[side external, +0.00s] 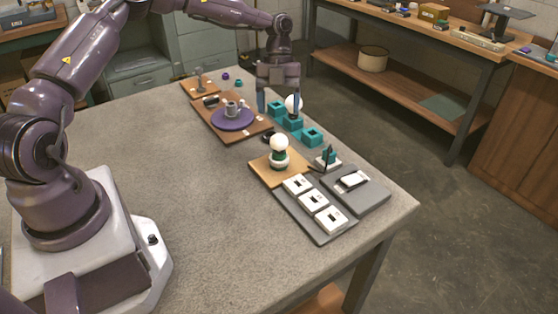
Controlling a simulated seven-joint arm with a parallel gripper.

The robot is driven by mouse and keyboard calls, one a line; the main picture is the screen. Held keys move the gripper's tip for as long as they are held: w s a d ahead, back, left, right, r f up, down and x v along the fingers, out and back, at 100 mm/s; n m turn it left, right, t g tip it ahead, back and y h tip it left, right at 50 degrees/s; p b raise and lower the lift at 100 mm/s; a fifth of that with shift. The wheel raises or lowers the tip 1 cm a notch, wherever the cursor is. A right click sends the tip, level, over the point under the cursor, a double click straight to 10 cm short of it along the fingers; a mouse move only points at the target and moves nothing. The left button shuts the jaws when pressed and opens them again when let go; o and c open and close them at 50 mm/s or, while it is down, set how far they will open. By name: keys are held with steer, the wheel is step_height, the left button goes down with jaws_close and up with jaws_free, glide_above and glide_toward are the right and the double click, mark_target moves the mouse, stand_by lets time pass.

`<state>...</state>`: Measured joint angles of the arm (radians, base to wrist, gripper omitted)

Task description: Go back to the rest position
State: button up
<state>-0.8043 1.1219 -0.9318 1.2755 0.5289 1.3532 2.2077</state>
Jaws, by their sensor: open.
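My gripper (277,103) is open and points down above the far part of the table, near a row of teal holders. A white bulb (293,103) stands in or on the middle teal holder (292,123), just right of my gripper's fingers. I cannot tell from this view whether a finger touches it. A second white bulb (279,143) sits upright on a green and white lamp base on a wooden board (264,172), nearer the camera. Two other teal holders, one at the back (277,109) and one in front (312,137), stand in the same row.
A purple disc (232,119) with grey parts sits on a brown board (212,123) left of my gripper. A grey tray (318,228) with three white blocks and a dark grey plate (362,198) lie near the right edge. The table's left and front (200,190) are clear.

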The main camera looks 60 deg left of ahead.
steer(key=r+n, duration=0.1)
steer(key=n, duration=0.2)
steer(key=s+d+r+n, duration=0.1)
steer(key=n, duration=0.2)
steer(key=d+r+n, duration=0.1)
steer(key=n, duration=0.2)
steer(key=shift+s+d, duration=0.1)
steer(key=shift+s, duration=0.2)
steer(key=s+d+r+n+t+y, duration=0.2)
steer(key=s+d+r+n+t, duration=0.2)
steer(key=s+r+n, duration=0.4)
steer(key=s+d+r+n+t+y, duration=0.1)
steer(key=s+d+r+n+t, duration=0.2)
steer(key=s+r+n, duration=0.6)
steer(key=shift+s+d+r+t+y, duration=0.2)
steer(key=shift+s+d+t+y, duration=0.3)
steer(key=shift+s, duration=3.1)
